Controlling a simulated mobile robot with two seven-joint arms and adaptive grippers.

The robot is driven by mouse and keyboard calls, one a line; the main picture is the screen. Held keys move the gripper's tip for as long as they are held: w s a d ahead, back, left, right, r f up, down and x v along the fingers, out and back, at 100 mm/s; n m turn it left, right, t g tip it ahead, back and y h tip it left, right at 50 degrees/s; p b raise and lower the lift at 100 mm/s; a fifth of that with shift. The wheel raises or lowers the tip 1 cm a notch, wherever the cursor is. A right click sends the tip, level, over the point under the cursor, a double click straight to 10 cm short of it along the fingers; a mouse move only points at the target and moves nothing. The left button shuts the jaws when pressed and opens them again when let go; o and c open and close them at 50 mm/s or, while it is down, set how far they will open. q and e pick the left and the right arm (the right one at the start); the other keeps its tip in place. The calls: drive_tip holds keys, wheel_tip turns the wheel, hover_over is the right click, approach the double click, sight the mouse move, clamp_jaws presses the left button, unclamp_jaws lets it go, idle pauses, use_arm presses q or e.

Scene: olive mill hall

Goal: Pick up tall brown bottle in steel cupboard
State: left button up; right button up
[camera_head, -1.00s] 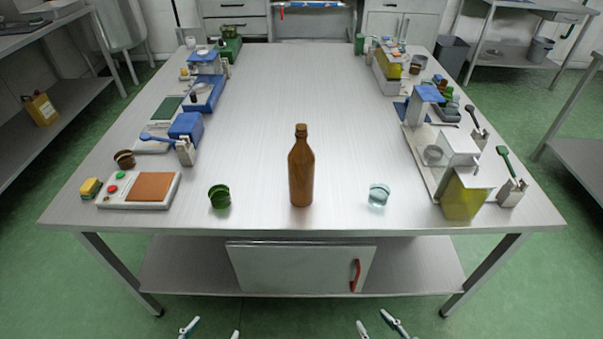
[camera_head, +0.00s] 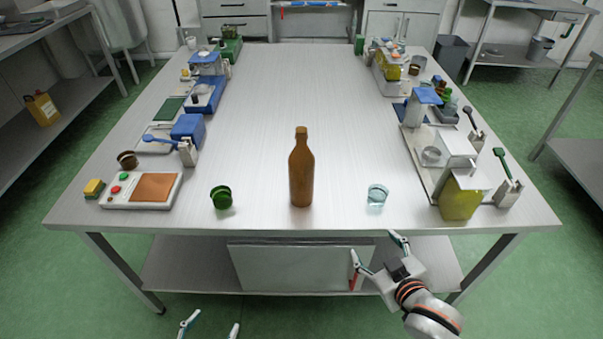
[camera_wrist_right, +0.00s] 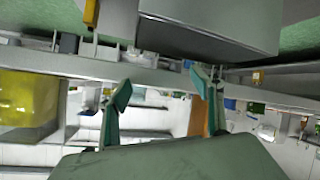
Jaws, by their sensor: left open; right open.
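A tall brown bottle (camera_head: 301,170) stands upright on the steel table near its front edge. The steel cupboard (camera_head: 290,267) sits on the shelf below, its front panel closed. Its red handle (camera_head: 352,281) is partly hidden by my right gripper (camera_head: 377,252). That gripper is open and empty, just below the table's front edge at the cupboard's right end; one finger overlaps the handle, and contact cannot be told. Its open fingers also show in the right wrist view (camera_wrist_right: 160,92). My left gripper (camera_head: 211,328) is open at the bottom edge, low in front of the table.
A green cup (camera_head: 222,198) stands left of the bottle and a clear glass (camera_head: 377,195) right of it. A control box (camera_head: 120,198) and several devices line the left side. A yellow container (camera_head: 459,204) and other devices line the right. The table's middle is clear.

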sight(301, 164)
drive_tip(key=w+a+r+t+y, duration=0.1)
drive_tip(key=w+a+r+y, duration=0.1)
drive_tip(key=w+a+r, duration=0.1)
drive_tip(key=w+a+r+t+y, duration=0.1)
drive_tip(key=w+a+r+y, duration=0.2)
drive_tip(key=a+r, duration=0.2)
drive_tip(key=w+a+r+t+y, duration=0.1)
drive_tip(key=w+a+r+y, duration=0.1)
drive_tip(key=a, duration=0.4)
drive_tip(key=shift+w+r+n, duration=0.15)
drive_tip(key=shift+w+r, duration=0.3)
drive_tip(key=shift+r, duration=0.25)
drive_tip(key=shift+w+r+n, duration=0.15)
drive_tip(key=shift+w+r, duration=0.25)
drive_tip(key=shift+r, duration=0.25)
drive_tip(key=shift+y, duration=0.3)
drive_tip(key=x, duration=0.7)
drive_tip(key=shift+w+d, duration=0.1)
drive_tip(key=shift+w, duration=0.25)
drive_tip(key=c, duration=1.8)
drive_tip(key=shift+r, duration=0.25)
clamp_jaws()
drive_tip(key=shift+r, duration=0.15)
